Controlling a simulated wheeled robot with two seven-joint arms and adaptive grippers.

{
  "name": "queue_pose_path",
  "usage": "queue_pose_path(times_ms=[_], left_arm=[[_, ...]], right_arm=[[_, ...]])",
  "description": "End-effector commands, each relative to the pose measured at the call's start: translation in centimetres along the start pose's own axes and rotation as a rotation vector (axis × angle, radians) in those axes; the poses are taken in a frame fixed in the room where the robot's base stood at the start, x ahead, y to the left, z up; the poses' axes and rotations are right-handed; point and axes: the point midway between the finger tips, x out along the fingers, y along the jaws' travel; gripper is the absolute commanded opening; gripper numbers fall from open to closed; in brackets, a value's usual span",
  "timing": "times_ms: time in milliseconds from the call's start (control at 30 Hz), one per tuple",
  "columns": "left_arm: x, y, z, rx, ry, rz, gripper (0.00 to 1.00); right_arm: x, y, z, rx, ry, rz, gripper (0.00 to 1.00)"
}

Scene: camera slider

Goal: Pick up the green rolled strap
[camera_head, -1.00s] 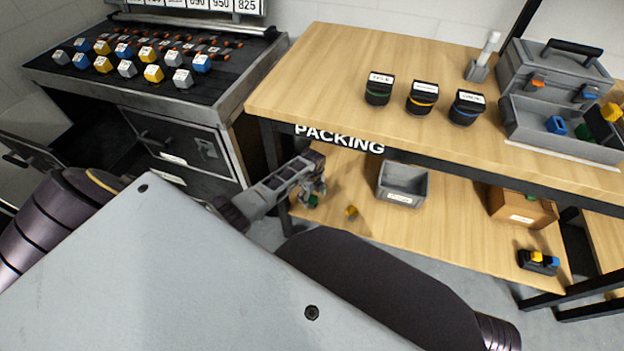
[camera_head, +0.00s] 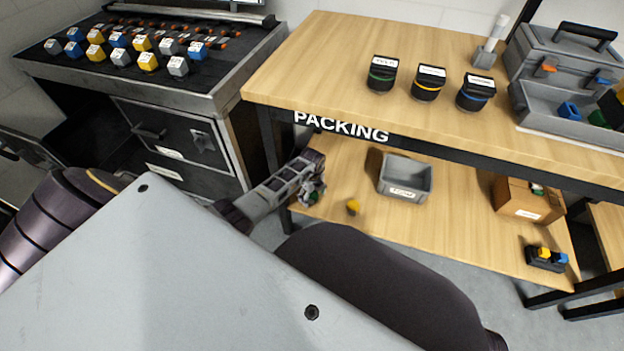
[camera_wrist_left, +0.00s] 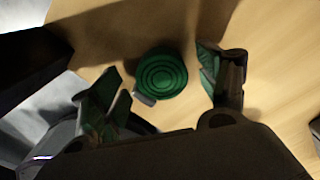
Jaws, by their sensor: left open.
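The green rolled strap (camera_wrist_left: 161,75) lies on the wooden lower shelf in the left wrist view, a round coil with a small grey end piece at its lower left. My left gripper (camera_wrist_left: 160,82) is open, with one finger on each side of the strap and a gap to both. The head view shows my left gripper (camera_head: 312,190) at the left end of the lower shelf, under the packing table's edge. There the strap is mostly hidden by the gripper. My right gripper is not in view.
On the lower shelf (camera_head: 450,235) are a small yellow item (camera_head: 352,206), a grey bin (camera_head: 404,178), a cardboard box (camera_head: 528,199) and a dark holder (camera_head: 545,258). The tabletop edge (camera_head: 450,150) overhangs my left gripper. A drawer cabinet (camera_head: 180,150) stands to the left.

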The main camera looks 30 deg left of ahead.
Motion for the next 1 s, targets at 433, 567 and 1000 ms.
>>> queue_pose_path(times_ms=[433, 567, 1000], left_arm=[[0.00, 0.00, 0.01, 0.000, 0.000, 0.000, 0.75], [0.00, 0.00, 0.01, 0.000, 0.000, 0.000, 0.64], [-0.02, -0.02, 0.02, 0.000, -0.001, 0.000, 0.30]], right_arm=[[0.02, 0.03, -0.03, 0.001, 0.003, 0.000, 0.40], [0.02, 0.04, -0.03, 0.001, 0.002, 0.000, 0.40], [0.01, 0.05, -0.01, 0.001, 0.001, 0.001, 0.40]])
